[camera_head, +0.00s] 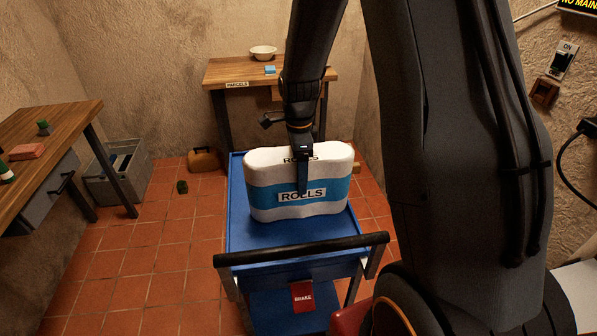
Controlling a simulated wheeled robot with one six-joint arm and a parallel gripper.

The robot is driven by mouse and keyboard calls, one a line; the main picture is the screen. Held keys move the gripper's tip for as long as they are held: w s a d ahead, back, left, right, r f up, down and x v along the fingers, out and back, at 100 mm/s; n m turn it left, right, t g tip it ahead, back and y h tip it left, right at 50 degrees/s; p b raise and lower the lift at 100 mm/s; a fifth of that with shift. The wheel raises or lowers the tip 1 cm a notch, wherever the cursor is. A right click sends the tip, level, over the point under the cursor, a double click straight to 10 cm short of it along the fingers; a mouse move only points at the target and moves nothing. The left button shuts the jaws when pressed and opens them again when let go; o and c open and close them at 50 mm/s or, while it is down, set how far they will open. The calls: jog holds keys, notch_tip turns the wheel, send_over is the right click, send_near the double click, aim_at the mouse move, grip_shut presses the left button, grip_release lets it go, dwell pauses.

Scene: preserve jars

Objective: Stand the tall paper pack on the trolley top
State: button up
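The paper pack (265,203), white with a blue band and labelled ROLLS, is over the blue trolley top (258,238). It looks upright, and its lower edge appears at the surface, but I cannot tell whether it bears on it. My gripper (303,168) points down over the middle of the pack. One dark finger lies along the near face, across the blue band. The other finger is hidden behind the pack, so I cannot tell whether they press on it.
The trolley has a dark handle (303,250) and a red BRAKE tag (303,297) at the near end. A PARCELS table (225,76) stands behind. A wooden bench (40,140) and grey crate (122,185) are at left. A brown case (204,160) lies on the tiled floor.

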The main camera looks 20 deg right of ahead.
jog(key=o, duration=1.3)
jog(key=shift+f, duration=0.1)
notch_tip(320, 180, up, 12)
jog(key=b, duration=0.3)
jog(key=shift+a, duration=0.1)
